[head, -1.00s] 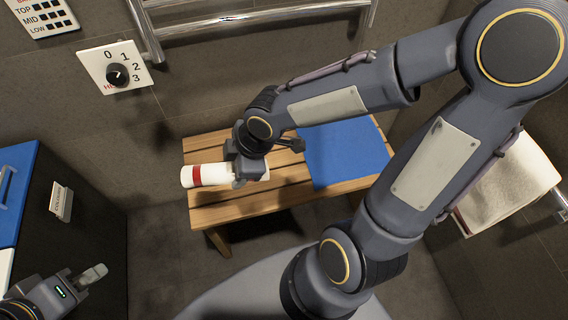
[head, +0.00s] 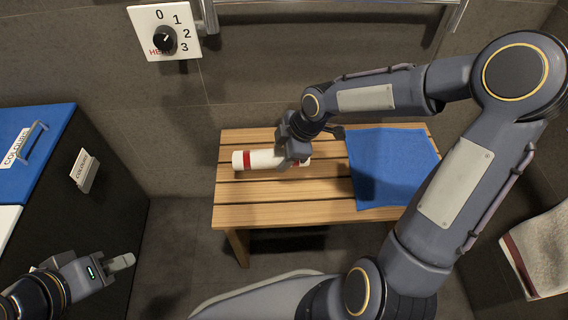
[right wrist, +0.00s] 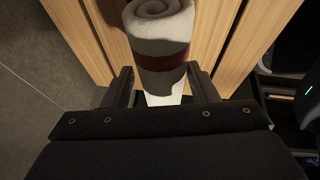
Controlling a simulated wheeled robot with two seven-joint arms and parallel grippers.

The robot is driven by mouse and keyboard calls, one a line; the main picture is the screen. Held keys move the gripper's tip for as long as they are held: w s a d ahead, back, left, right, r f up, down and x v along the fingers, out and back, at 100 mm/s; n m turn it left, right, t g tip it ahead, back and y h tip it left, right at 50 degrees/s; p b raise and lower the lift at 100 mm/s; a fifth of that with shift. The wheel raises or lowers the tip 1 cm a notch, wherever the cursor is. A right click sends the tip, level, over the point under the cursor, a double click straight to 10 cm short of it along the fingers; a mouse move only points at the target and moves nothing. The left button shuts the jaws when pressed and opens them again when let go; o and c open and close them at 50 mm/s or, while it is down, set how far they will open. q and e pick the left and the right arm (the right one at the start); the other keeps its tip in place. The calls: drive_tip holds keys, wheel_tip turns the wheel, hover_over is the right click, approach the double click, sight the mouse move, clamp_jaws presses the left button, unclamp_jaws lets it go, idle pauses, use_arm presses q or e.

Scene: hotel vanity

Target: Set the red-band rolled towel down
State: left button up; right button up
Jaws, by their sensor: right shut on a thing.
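The red-band rolled towel (head: 265,160) is white with a red band near its left end and lies level over the left part of the wooden bench (head: 290,215). My right gripper (head: 293,158) is shut on the towel toward its right end. In the right wrist view the towel (right wrist: 160,50) stands between the two fingers (right wrist: 160,88), with bench slats behind it. I cannot tell whether it touches the slats. My left gripper (head: 122,262) is far from the towel, at lower left; whether its fingers are apart is unclear.
A blue cloth (head: 385,165) covers the bench's right part, beside my right gripper. Bare slats lie in front of the towel. A black cabinet with a blue top (head: 35,140) stands at left. A dial (head: 164,39) and a rail (head: 340,10) are on the back wall.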

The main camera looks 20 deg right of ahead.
drive_tip(key=shift+w+d+f, duration=0.2)
drive_tip(key=shift+w+f, duration=0.1)
drive_tip(key=shift+f, duration=0.15)
drive_tip(key=shift+w+d+f+b, duration=0.15)
drive_tip(key=shift+f+b, duration=0.35)
drive_tip(key=shift+f, duration=0.4)
drive_tip(key=shift+w+a+f+b, duration=0.1)
drive_tip(key=shift+f+b, duration=0.4)
drive_tip(key=shift+f, duration=0.4)
drive_tip(key=shift+f, duration=0.1)
drive_tip(key=shift+f, duration=0.15)
drive_tip(key=o, duration=1.1)
drive_tip(key=shift+c, duration=0.2)
